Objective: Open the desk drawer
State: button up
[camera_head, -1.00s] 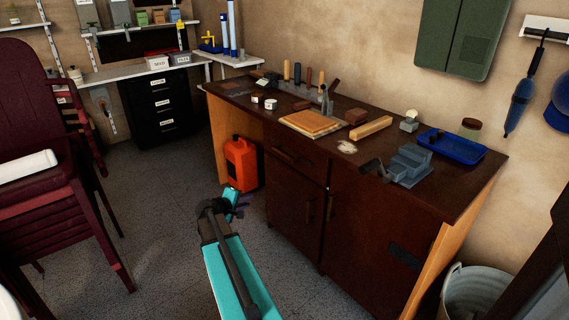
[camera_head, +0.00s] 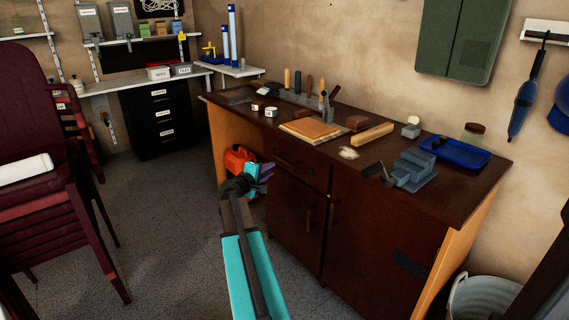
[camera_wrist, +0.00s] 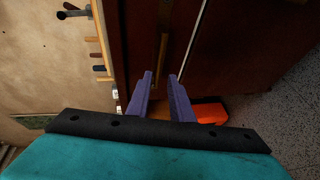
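The desk drawer (camera_head: 299,167) is a dark brown front under the left part of the desktop, closed, with a bar handle (camera_head: 291,160). In the wrist view the picture is turned on its side, and what looks like the drawer handle (camera_wrist: 162,50) lies ahead of the fingertips. My gripper (camera_head: 268,172) is beside the desk's left front corner, left of the drawer front. In the wrist view my gripper (camera_wrist: 160,76) has its two purple fingers apart with nothing between them. The fingers do not appear to touch the handle.
An orange canister (camera_head: 238,158) stands on the floor behind my gripper, by the desk's left end. Cupboard doors with handles (camera_head: 331,214) are below and right. A vise (camera_head: 408,170) and tools sit on the desktop. Stacked maroon chairs (camera_head: 50,215) stand left; floor between is clear.

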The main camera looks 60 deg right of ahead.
aim_at(284, 162)
jog(key=shift+b+x, duration=0.65)
jog(key=shift+x, duration=6.1)
jog(key=shift+s+f, duration=0.1)
